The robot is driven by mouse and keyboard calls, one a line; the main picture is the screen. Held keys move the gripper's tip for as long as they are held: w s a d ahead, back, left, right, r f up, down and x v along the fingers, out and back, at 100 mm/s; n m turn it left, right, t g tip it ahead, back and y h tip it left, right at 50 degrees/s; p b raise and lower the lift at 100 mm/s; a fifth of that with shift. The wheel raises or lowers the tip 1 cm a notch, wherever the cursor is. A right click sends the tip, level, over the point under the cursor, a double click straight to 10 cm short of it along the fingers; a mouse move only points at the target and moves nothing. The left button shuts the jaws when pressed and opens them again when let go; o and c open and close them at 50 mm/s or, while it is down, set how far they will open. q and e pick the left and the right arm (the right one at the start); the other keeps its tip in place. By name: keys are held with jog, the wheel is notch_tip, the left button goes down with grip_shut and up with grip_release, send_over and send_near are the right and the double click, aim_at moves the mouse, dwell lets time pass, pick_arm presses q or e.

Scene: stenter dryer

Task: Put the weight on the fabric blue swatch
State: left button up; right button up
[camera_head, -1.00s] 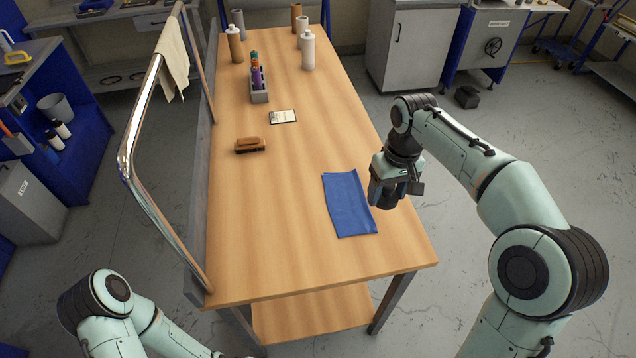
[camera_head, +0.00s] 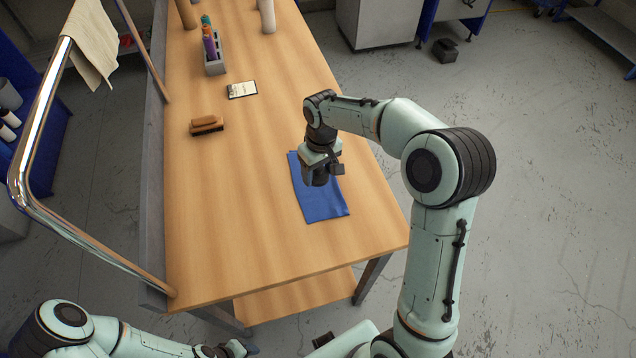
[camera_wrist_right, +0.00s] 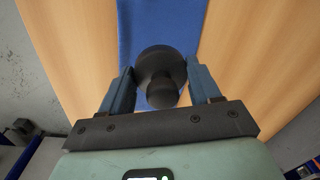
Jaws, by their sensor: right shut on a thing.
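The blue fabric swatch (camera_head: 320,205) lies flat on the wooden table near its right edge. My right gripper (camera_head: 320,168) is over the upper part of the swatch, pointing down. It is shut on the dark weight (camera_head: 315,179), which also shows between the two blue fingers in the right wrist view (camera_wrist_right: 160,66). The weight is round with a knob, and the swatch (camera_wrist_right: 160,22) shows behind it there. I cannot tell whether the weight touches the cloth. My left gripper (camera_head: 236,348) is low at the bottom edge, away from the table top; its jaws are unclear.
A brown brush (camera_head: 207,125), a small framed card (camera_head: 242,89) and a grey holder with bottles (camera_head: 214,66) stand left of the swatch and farther back. A chrome rail (camera_head: 40,90) with a cream cloth runs along the left. The near table top is clear.

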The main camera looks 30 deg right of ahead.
aim_at(318, 190)
pick_arm(q)
jog(key=shift+s+f, duration=0.15)
jog(key=shift+f, duration=0.05)
pick_arm(e)
jog(key=shift+w+f, duration=0.1)
jog(key=shift+f, duration=2.75)
jog(key=shift+f, duration=0.1)
